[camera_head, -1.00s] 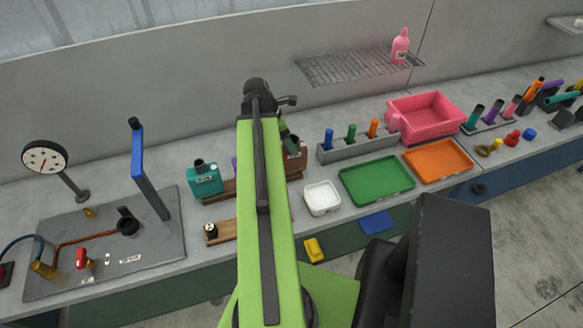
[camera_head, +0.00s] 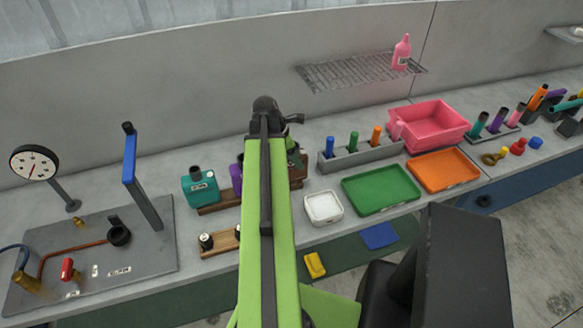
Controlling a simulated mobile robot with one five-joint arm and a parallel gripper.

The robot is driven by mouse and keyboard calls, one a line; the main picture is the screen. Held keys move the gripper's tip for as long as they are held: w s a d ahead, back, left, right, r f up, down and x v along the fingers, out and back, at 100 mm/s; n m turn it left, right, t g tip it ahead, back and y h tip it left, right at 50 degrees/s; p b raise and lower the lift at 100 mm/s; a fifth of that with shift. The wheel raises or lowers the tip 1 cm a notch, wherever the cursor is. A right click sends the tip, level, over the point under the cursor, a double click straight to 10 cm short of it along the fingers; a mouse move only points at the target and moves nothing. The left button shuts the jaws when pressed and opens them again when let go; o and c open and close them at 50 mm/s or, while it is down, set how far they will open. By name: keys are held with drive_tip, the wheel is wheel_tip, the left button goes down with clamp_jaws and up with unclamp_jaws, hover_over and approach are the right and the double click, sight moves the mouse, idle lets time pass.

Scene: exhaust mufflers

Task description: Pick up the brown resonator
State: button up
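A brown block-like body (camera_head: 298,165), which looks like the brown resonator, stands on the bench just right of my arm's far end. My arm hides its left part. Its outline is too small to make out fully. My gripper (camera_head: 289,132) is at the far end of my green arm, above and beside this brown body. The arm's dark end joint covers most of it. I cannot tell whether the fingers are open or shut, or whether they touch the brown body.
A teal canister (camera_head: 201,187) and a purple one (camera_head: 236,174) stand left of my arm on a wooden rack. A white tray (camera_head: 323,207), a green tray (camera_head: 381,188) and a grey holder (camera_head: 362,148) with coloured tubes are to the right. A gauge (camera_head: 35,163) stands far left.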

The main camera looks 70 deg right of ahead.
drive_tip(key=c, duration=0.9)
drive_tip(key=shift+r, duration=0.1)
drive_tip(key=shift+r+p, duration=0.25)
drive_tip(key=shift+p, duration=0.1)
wheel_tip(320, 180, up, 4)
drive_tip(key=p, duration=0.4)
drive_tip(key=shift+r, duration=0.1)
drive_tip(key=s+r+p, duration=0.2)
drive_tip(key=s, duration=0.2)
drive_tip(key=s+r+p, duration=0.2)
drive_tip(key=s, duration=0.1)
drive_tip(key=s+r+p, duration=0.2)
drive_tip(key=s, duration=0.2)
drive_tip(key=shift+s+a, duration=0.3)
drive_tip(key=shift+a, duration=0.05)
